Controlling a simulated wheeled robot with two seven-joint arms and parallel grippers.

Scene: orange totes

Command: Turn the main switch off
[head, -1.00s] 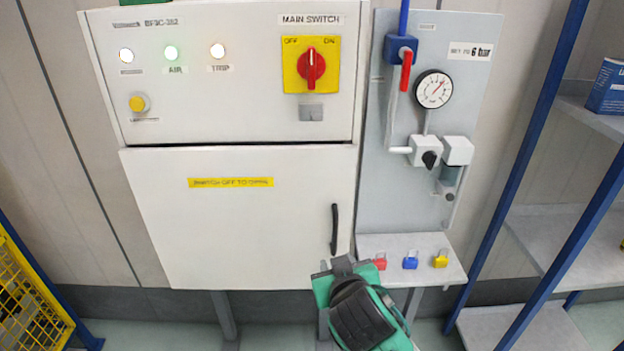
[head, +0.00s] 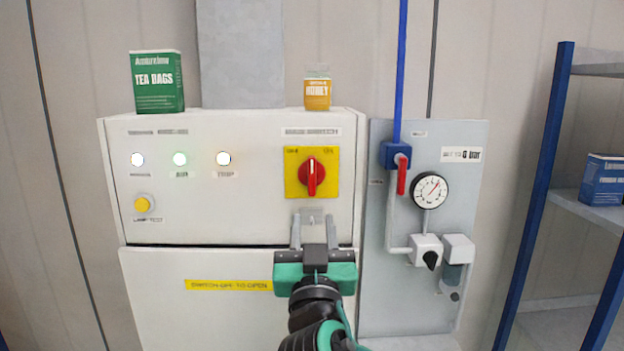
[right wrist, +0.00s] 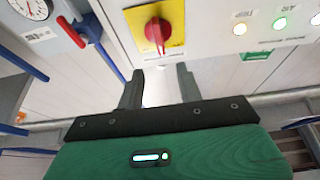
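The main switch is a red rotary knob (head: 312,177) on a yellow plate (head: 291,188), on the upper right of the white cabinet (head: 240,222). Its grip bar stands about upright. The OFF and ON print is blurred now. My right gripper (head: 314,222) is just below the plate, its two fingers apart with nothing between them, in front of a small grey hasp (head: 312,214). In the right wrist view the knob (right wrist: 157,32) is beyond the open fingers (right wrist: 159,86), not touched. My left gripper is not in view.
A grey panel (head: 385,300) to the right carries a red-handled valve (head: 402,175) and a gauge (head: 430,190). A tea box (head: 158,82) and a honey jar (head: 317,88) stand on the cabinet. Blue-posted shelves (head: 545,170) are at the far right.

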